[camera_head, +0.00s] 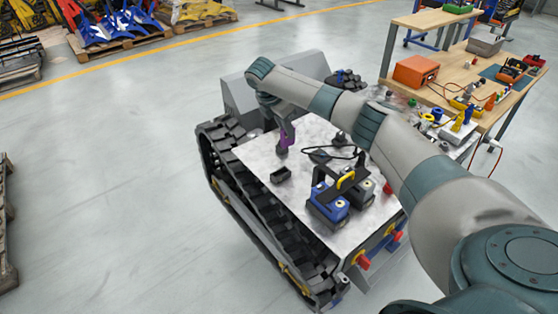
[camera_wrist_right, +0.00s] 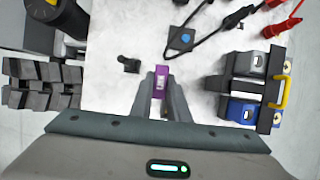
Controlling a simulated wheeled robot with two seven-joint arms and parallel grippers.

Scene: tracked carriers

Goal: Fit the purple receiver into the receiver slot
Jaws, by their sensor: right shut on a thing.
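The purple receiver (camera_head: 284,141) is gripped in my right gripper (camera_head: 286,136) near the left part of the carrier's pale deck (camera_head: 256,157). In the right wrist view the receiver (camera_wrist_right: 161,83) sits between the two fingertips of the right gripper (camera_wrist_right: 162,88). How high it is above the deck is hard to tell. A small black open-looking box (camera_head: 281,174), which may be the receiver slot, stands on the deck just below the gripper in the head view. The receiver is apart from it. My left gripper is not in view.
Blue and grey blocks (camera_head: 328,205) with a black frame and yellow handle stand at the deck's near end. A black pad with a blue mark (camera_wrist_right: 182,40), a black cable and a black knob (camera_head: 338,138) are on the deck. A cluttered workbench (camera_head: 455,62) stands at right.

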